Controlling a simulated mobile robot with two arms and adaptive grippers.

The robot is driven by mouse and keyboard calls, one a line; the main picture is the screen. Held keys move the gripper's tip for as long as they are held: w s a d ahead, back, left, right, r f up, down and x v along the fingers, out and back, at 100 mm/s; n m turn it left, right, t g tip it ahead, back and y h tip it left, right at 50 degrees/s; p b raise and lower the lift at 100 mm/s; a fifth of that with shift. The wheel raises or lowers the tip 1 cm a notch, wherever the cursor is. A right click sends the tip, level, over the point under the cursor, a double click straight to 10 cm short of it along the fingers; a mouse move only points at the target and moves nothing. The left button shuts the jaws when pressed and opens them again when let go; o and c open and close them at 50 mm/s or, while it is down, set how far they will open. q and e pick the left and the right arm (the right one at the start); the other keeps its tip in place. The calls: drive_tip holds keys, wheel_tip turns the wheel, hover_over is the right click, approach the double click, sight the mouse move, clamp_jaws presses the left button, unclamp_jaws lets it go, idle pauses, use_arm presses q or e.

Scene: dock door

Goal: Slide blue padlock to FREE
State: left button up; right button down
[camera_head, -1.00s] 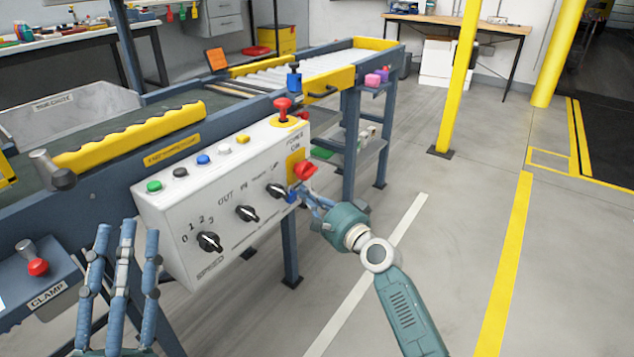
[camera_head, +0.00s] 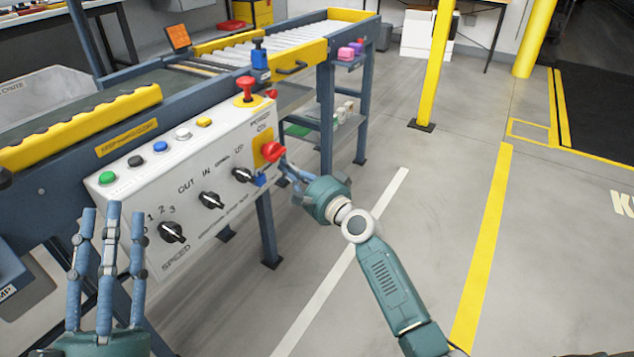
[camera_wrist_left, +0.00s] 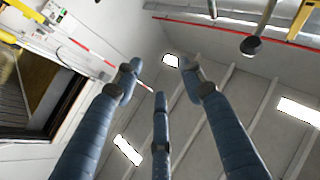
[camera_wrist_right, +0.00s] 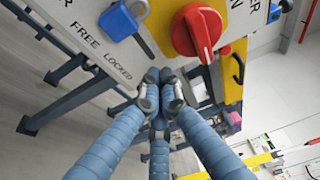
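The blue padlock (camera_wrist_right: 118,22) is on the white control panel (camera_head: 190,165), near the FREE (camera_wrist_right: 83,35) and LOCKED (camera_wrist_right: 118,66) labels. My left gripper (camera_head: 112,213) is open and empty, fingers pointing up, left of the panel.
A red rotary knob (camera_wrist_right: 195,32) on a yellow plate is close beside the padlock. A red mushroom button (camera_head: 246,87) tops the panel, and black dials (camera_head: 172,232) line its face. A yellow-edged conveyor (camera_head: 297,55) runs behind. Floor at right is clear.

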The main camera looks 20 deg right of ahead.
use_arm(q)
drive_tip(key=w+a+f+g+y+p, duration=0.1)
drive_tip(key=w+f+g, duration=0.2)
drive_tip(key=f, duration=0.6)
drive_tip(key=shift+f+g+y+p, duration=0.3)
drive_tip(key=shift+g+y+p, duration=0.1)
drive_tip(key=shift+g, duration=0.6)
use_arm(e)
drive_tip(key=v, duration=0.9)
drive_tip(key=shift+s, duration=0.45)
drive_tip(key=shift+a+r, duration=0.1)
drive_tip(key=shift+a, duration=0.05)
